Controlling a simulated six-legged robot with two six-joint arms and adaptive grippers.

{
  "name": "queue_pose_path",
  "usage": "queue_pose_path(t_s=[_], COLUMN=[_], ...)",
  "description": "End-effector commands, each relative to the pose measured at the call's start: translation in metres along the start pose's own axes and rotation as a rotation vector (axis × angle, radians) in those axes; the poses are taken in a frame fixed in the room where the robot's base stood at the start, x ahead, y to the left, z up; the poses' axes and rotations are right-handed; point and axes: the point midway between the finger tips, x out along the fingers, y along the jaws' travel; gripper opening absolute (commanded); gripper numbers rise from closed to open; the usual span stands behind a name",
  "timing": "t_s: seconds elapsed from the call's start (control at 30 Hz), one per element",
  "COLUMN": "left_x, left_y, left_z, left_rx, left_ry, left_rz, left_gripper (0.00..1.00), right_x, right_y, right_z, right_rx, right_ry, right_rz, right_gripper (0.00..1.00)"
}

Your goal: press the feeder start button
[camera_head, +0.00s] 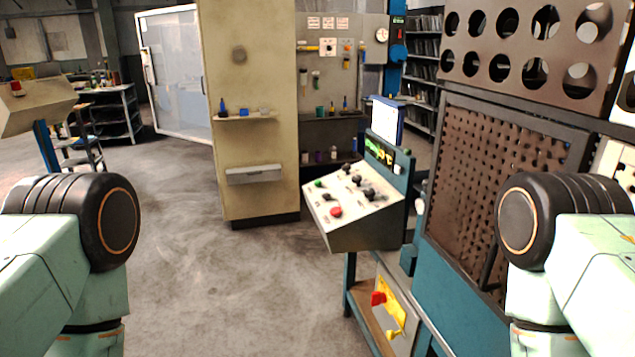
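A sloped control console (345,232) stands right of the middle. Its light panel carries a green button (319,183) at the upper left, a larger red button (336,212) at the lower left, and several black knobs (357,180). The labels are too small to read, so I cannot tell which control is the feeder start button. A second console (38,108) at the far left has a red button (16,88) on top. My two arms show at the lower left and lower right, apart from both consoles. Neither gripper is in view.
A brown perforated panel (480,170) on a blue machine stands close on the right. A yellow and red switch (391,310) sits below the main console. A tan cabinet (250,95) stands behind, with a glazed white-framed panel (177,70) farther back. The floor (215,290) at centre-left is clear.

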Motion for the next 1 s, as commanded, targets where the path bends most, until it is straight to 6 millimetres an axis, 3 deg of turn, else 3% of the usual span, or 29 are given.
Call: queue_pose_path(t_s=[0.43, 1.0], left_x=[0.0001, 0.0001], left_y=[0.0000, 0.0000], left_z=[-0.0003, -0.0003], left_rx=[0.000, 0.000], left_ry=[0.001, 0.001], left_rz=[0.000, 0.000], left_gripper=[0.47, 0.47], right_x=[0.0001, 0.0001], right_y=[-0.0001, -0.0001], right_z=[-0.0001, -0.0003], right_rx=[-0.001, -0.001], right_ry=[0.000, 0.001], right_rz=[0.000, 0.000], right_gripper=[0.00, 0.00])
